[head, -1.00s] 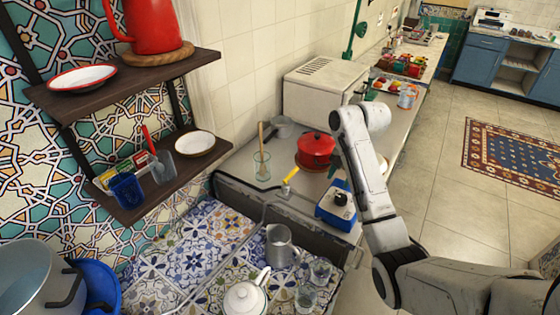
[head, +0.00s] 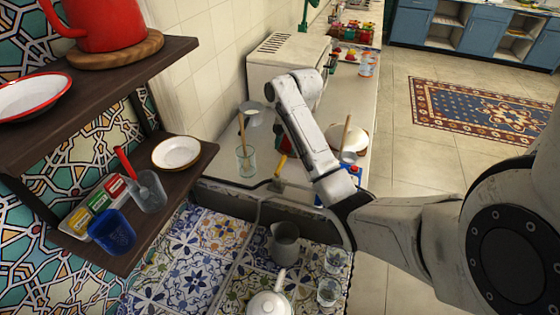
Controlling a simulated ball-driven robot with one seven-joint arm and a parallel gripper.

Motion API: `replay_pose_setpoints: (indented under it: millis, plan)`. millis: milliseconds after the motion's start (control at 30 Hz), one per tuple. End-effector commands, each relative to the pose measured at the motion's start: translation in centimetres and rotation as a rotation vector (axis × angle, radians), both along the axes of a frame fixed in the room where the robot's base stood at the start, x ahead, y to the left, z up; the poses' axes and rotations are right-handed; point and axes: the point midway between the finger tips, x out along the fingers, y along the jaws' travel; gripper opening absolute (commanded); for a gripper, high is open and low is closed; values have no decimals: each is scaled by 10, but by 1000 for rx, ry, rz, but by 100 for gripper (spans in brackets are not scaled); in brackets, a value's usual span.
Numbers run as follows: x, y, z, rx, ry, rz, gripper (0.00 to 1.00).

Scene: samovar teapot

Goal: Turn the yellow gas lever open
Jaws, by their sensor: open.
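The yellow gas lever (head: 281,162) sits on a grey valve at the back edge of the tiled counter, just left of my forearm. It is small in the head view and tilts up to the right, with its upper end close to the arm. A grey pipe (head: 262,204) runs from the valve toward the front. My arm reaches in from the right and bends at a wrist joint above and beyond the lever. My gripper is hidden behind the arm links, so its distance from the lever cannot be seen.
A glass with a wooden spoon (head: 246,160) stands left of the lever. A red pot is mostly hidden behind my arm. A grey pitcher (head: 285,243), white teapot (head: 270,303) and glasses (head: 335,260) stand on the tiles (head: 190,260). Wooden shelves (head: 180,185) are at left.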

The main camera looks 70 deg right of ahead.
Motion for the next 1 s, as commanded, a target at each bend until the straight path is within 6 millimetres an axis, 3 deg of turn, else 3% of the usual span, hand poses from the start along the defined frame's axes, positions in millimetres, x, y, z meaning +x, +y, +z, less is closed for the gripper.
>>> replay_pose_setpoints:
  millis: [200, 400, 800, 1000]
  plan:
    - [6, 1, -37, 3, 3, 0, 43]
    - [11, 1, -60, 2, 1, -1, 43]
    - [13, 1, -68, 0, 0, 0, 43]
    - [13, 1, -67, 0, 0, 0, 24]
